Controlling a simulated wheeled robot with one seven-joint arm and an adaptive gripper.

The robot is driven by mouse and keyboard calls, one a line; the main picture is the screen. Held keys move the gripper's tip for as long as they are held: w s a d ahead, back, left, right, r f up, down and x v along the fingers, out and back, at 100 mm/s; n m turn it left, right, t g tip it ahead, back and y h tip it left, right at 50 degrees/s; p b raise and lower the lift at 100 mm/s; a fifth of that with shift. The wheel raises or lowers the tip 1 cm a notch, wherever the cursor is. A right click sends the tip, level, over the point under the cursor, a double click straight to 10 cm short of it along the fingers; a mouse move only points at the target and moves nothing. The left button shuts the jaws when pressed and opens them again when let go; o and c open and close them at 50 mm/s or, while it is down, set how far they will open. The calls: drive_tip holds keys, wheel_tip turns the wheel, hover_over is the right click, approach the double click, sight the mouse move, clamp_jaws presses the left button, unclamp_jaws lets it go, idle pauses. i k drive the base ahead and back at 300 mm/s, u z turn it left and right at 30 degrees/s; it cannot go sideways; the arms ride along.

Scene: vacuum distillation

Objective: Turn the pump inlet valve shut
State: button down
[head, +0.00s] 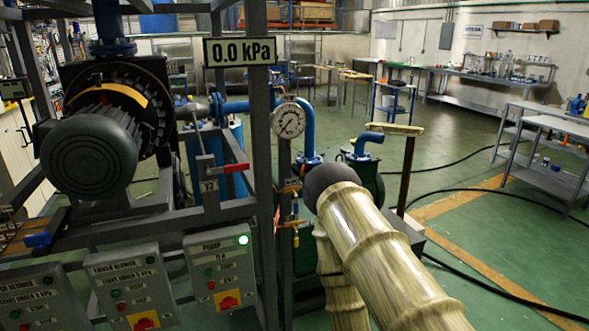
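A valve with a red-ended handle (237,167) sits on the frame at left of centre, just left of a dark upright post. A small tag reading V2 (209,185) hangs below and left of it. The red part lies nearly level and points right. The frames do not name the pump inlet valve, so I cannot be sure this is it. My arm, in a ribbed beige cover, rises from the lower right and ends in a dark rounded part right of the post. My gripper does not show, and nothing is seen touching the red handle.
A sign (240,51) reads 0.0 kPa. A round gauge (289,121) is right of the post. A control box labelled PUMP (220,270) has a lit green lamp. A large motor (92,153) fills the left. Black hoses cross the open green floor at right.

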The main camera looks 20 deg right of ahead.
sight(243, 167)
drive_tip(key=z, duration=1.05)
drive_tip(key=k, duration=0.85)
drive_tip(key=u, duration=1.15)
drive_tip(key=i, duration=0.5)
drive_tip(key=z, duration=0.05)
